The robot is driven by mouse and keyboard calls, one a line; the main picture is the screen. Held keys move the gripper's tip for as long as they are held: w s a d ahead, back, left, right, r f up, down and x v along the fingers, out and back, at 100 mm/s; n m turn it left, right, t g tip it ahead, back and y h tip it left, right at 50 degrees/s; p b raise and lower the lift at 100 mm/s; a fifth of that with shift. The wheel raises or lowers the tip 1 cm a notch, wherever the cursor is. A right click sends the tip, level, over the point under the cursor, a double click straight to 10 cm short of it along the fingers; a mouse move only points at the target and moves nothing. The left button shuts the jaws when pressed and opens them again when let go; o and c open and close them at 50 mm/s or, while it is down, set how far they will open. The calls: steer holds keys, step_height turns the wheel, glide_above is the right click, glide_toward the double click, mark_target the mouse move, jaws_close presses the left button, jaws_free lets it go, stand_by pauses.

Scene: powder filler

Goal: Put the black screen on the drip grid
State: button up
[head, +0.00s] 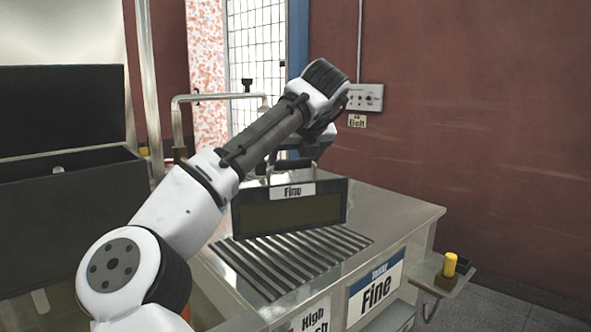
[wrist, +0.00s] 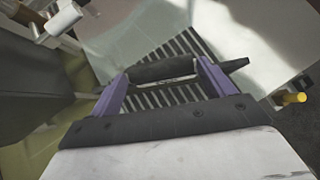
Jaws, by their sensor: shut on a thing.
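The black screen (head: 291,213) is a dark upright panel with a white "Fine" label and a handle on top. It faces the head camera at the back of the drip grid. I cannot tell whether its lower edge touches the grid or hangs just above it. The drip grid (head: 270,270) is a set of dark slats in the metal counter. It also shows below the gripper in the wrist view (wrist: 187,45). My gripper (head: 287,163) is shut on the screen at its top. Its purple fingers (wrist: 160,88) straddle a dark bar in the wrist view.
The steel counter (head: 395,212) is bare to the right of the grid. A bent metal pipe (head: 220,97) stands behind it. A dark open bin (head: 70,195) is at left. A yellow knob (head: 450,264) on a bracket sticks out at right. "Fine" sign (head: 376,288) is on the front.

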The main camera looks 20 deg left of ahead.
steer(key=shift+f, duration=1.35)
steer(key=shift+f, duration=0.2)
steer(key=o, duration=1.4)
steer(key=shift+o, duration=0.2)
steer(key=shift+r, duration=0.1)
steer(key=v, duration=1.2)
steer(key=shift+b, duration=0.45)
steer(key=shift+r, duration=0.15)
